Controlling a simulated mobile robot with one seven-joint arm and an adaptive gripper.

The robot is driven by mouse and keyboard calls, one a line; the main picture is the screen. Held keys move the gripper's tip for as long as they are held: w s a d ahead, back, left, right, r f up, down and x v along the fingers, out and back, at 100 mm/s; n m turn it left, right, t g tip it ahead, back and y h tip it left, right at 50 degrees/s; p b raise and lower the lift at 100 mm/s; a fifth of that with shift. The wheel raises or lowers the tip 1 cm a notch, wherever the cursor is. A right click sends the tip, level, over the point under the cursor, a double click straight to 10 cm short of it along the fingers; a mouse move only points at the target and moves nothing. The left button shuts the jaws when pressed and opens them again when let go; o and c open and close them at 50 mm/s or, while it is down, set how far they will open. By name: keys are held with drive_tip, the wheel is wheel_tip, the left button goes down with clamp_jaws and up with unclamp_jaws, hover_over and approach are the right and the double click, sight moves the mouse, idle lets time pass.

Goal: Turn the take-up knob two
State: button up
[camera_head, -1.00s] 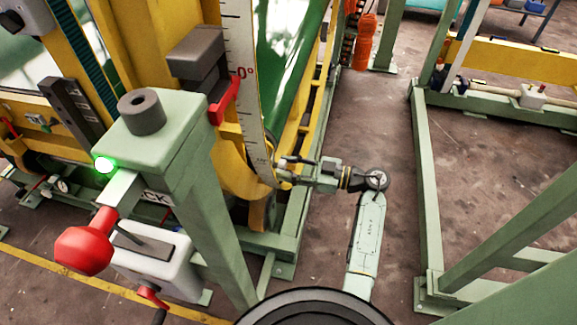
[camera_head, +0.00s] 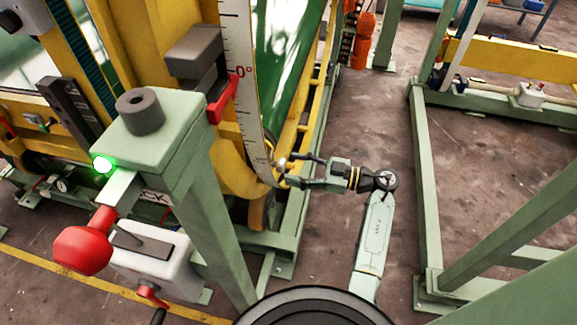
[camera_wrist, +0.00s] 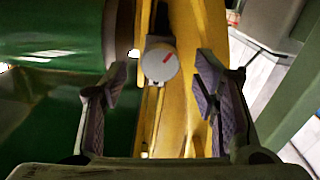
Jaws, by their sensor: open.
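A small round pale grey knob (camera_wrist: 160,65) with a red line on its face shows in the wrist view. It sits on a dark mount beside the yellow ring's edge, and its red line leans to the upper right. My gripper (camera_wrist: 157,82) is open, with one padded finger to the left of the knob and one to the right. Neither finger visibly touches it. In the head view my gripper (camera_head: 289,170) is at the lower part of the yellow ring, its fingers spread toward it. The knob is too small to make out clearly there.
A green post (camera_head: 162,135) with a lit green lamp (camera_head: 104,164) and a red-handled lever (camera_head: 84,248) stands at the left. A green frame (camera_head: 428,190) stands to the right of my arm. Bare floor (camera_head: 325,225) lies between.

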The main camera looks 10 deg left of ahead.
drive_tip(key=d, duration=0.9)
drive_tip(key=shift+d, duration=0.2)
